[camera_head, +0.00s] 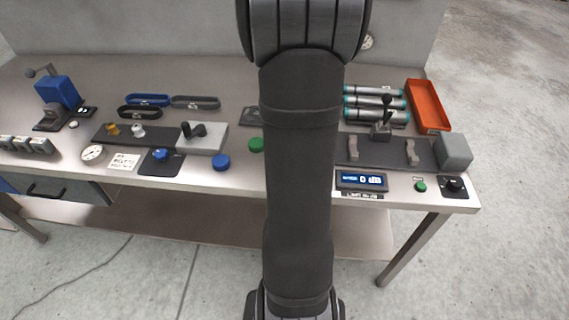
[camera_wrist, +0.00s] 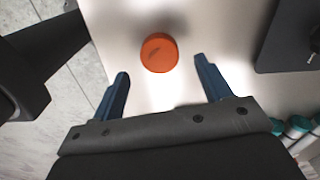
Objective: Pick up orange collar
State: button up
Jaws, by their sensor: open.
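The orange collar (camera_wrist: 159,53) is a short round orange piece in the wrist view, lying on the pale bench top near its edge. My gripper (camera_wrist: 164,84) is open, its two blue fingers spread to the left and right. The collar lies just beyond the fingertips, roughly centred between them, and nothing is held. In the head view my arm covers the middle of the bench, and neither the collar nor the gripper fingers can be seen there.
The head view shows an orange tray (camera_head: 429,106) at the right, silver cylinders (camera_head: 374,91), a grey block (camera_head: 455,151), a display box (camera_head: 361,181), blue cap (camera_head: 221,161), green cap (camera_head: 256,145) and blue press (camera_head: 56,91). In the wrist view a dark plate (camera_wrist: 283,40) lies right of the collar.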

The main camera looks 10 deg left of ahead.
notch_tip(320, 180, down, 4)
jog(key=shift+r, duration=0.2)
jog(key=c, duration=1.1)
jog(key=shift+o, duration=0.2)
jog(key=shift+r, duration=0.1)
